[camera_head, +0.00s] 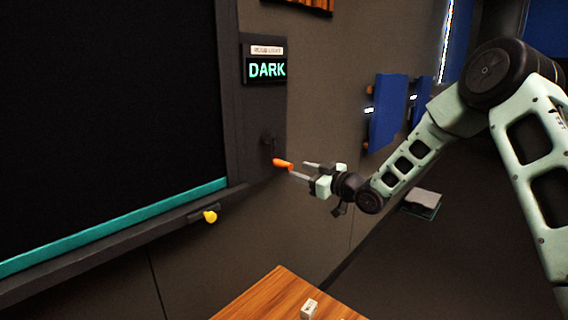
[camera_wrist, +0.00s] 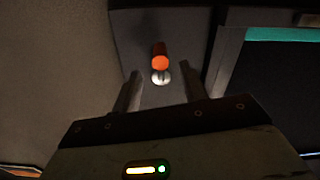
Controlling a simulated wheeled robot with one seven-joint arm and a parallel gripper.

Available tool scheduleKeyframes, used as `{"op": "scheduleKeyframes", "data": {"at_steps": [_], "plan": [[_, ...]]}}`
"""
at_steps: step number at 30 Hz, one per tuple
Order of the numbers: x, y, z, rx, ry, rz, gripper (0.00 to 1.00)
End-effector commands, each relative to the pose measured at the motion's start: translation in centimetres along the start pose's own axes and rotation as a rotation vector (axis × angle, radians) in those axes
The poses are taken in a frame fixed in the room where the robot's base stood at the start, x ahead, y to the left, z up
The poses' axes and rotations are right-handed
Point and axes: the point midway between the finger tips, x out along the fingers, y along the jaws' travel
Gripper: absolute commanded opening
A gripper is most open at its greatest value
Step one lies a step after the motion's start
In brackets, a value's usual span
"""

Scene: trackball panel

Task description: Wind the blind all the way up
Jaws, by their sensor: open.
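The blind (camera_head: 100,110) is a large black sheet with a teal bottom bar (camera_head: 130,220), down near the lower edge of its dark frame. An orange crank handle (camera_head: 283,163) sticks out from a dark panel at the frame's right side. A sign on this panel (camera_head: 266,70) reads DARK in green. My gripper (camera_head: 298,170) is open, its fingers pointing at the crank handle. In the wrist view the orange handle (camera_wrist: 160,58) and a silvery round end lie ahead, between the two fingers (camera_wrist: 160,88). I cannot tell whether the fingers touch it.
A yellow knob (camera_head: 210,216) sits on a dark bar below the frame. A wooden table (camera_head: 265,300) with a small white block (camera_head: 309,309) stands at the bottom. Blue panels (camera_head: 388,112) are on the wall behind my arm. Open floor lies to the right.

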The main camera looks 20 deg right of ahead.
Motion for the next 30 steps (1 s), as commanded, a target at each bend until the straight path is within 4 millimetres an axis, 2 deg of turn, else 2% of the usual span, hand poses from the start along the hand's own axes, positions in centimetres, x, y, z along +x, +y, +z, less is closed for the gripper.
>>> {"op": "scheduleKeyframes", "data": {"at_steps": [1, 6, 12, 17, 25, 27, 30], "plan": [[1.2, -0.1, -0.2, 0.001, 0.002, -0.003, 0.43], [4.4, 0.0, -0.1, 0.001, 0.001, -0.001, 0.43], [6.9, 0.0, -0.1, 0.0, 0.001, 0.0, 0.43], [7.7, 0.0, 0.0, 0.0, -0.001, 0.0, 0.43], [7.8, 0.0, 0.0, 0.0, -0.001, 0.0, 0.43], [7.8, 0.0, 0.0, 0.0, 0.0, 0.0, 0.24], [7.7, 0.0, 0.0, 0.0, 0.0, 0.0, 0.0]]}}
